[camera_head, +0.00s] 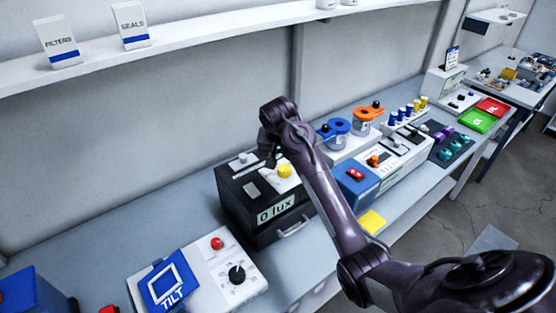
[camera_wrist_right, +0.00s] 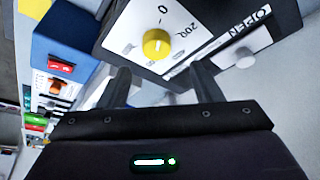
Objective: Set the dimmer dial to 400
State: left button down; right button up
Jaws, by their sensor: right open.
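The dimmer dial is a yellow knob (camera_head: 285,171) on top of a black and white box (camera_head: 262,232) whose front display reads "0 lux". In the right wrist view the yellow knob (camera_wrist_right: 157,43) sits on a white scale plate with "0" and "200" legible. Its exact pointer setting is hard to tell. My right gripper (camera_head: 270,160) is over the box, just left of the knob in the head view. In the wrist view its two fingers (camera_wrist_right: 161,72) are apart with nothing between them, and the knob lies beyond their tips. My left gripper is not in view.
A sliding knob with "OPEN" lettering (camera_wrist_right: 245,58) is on the same box. A blue box with a red switch (camera_head: 356,175) stands close on the right. A TILT panel (camera_head: 170,285) and a black-dial panel (camera_head: 237,273) lie at front left. A shelf (camera_head: 200,42) runs above.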

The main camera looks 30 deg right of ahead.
aim_at(284, 168)
jog(key=p+x, duration=0.1)
jog(key=x, duration=0.1)
jog(key=s+p+x, duration=0.1)
jog(key=x, duration=0.1)
jog(key=shift+w+d+f, duration=0.1)
jog(key=shift+d+f, duration=0.05)
jog(key=shift+f, duration=0.2)
jog(key=shift+w+d+f, duration=0.15)
jog(key=shift+w+f, duration=0.35)
jog(key=shift+f, duration=0.35)
jog(key=shift+s, duration=0.1)
jog(key=c, duration=1)
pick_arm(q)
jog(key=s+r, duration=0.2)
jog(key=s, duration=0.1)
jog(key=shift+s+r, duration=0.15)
